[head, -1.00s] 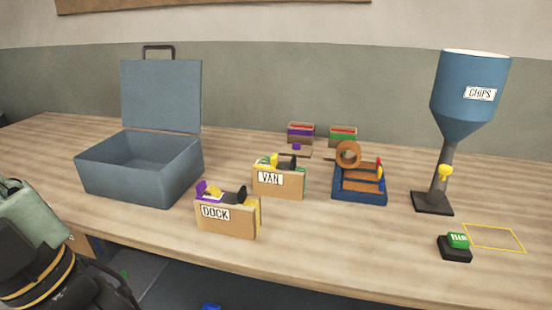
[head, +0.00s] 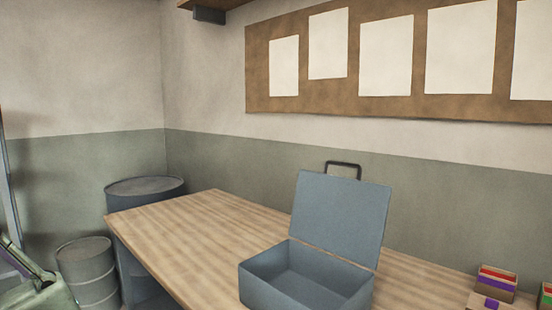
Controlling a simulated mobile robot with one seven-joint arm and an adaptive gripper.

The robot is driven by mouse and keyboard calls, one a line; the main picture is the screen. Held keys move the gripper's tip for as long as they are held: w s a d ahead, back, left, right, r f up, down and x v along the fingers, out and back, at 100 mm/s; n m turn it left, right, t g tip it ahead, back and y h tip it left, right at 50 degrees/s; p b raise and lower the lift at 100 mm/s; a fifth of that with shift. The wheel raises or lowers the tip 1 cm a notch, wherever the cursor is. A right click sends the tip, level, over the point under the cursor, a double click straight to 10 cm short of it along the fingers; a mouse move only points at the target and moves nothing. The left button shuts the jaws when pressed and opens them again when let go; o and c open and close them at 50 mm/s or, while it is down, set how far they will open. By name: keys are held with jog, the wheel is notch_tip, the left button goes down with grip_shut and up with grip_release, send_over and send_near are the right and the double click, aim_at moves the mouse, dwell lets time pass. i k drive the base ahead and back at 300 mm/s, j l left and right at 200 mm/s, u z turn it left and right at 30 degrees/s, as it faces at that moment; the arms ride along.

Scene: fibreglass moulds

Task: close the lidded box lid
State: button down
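The lidded box (head: 262,284) is blue-grey and stands on the wooden table at the lower middle of the head view. Its lid (head: 341,218) is open and stands up at the back, tilted slightly backward. A dark handle (head: 343,164) sits on the lid's top edge. The part of the box's inside that shows looks empty. The bottom of the box's front is cut off by the picture edge. My gripper is not in view; only a green part of my arm shows at the lower left corner.
The table (head: 190,235) is clear to the left of the box. Small boxes with red and purple contents (head: 495,283) stand at the right edge. Two grey drums (head: 88,270) (head: 146,188) stand beyond the table's left end. A pinboard (head: 385,60) hangs on the wall.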

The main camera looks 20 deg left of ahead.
aim_at(344, 218)
jog(key=i+u, duration=0.15)
jog(key=i+j, duration=0.2)
jog(key=i, duration=0.2)
jog(key=i+j+u, duration=0.15)
jog(key=i, duration=0.25)
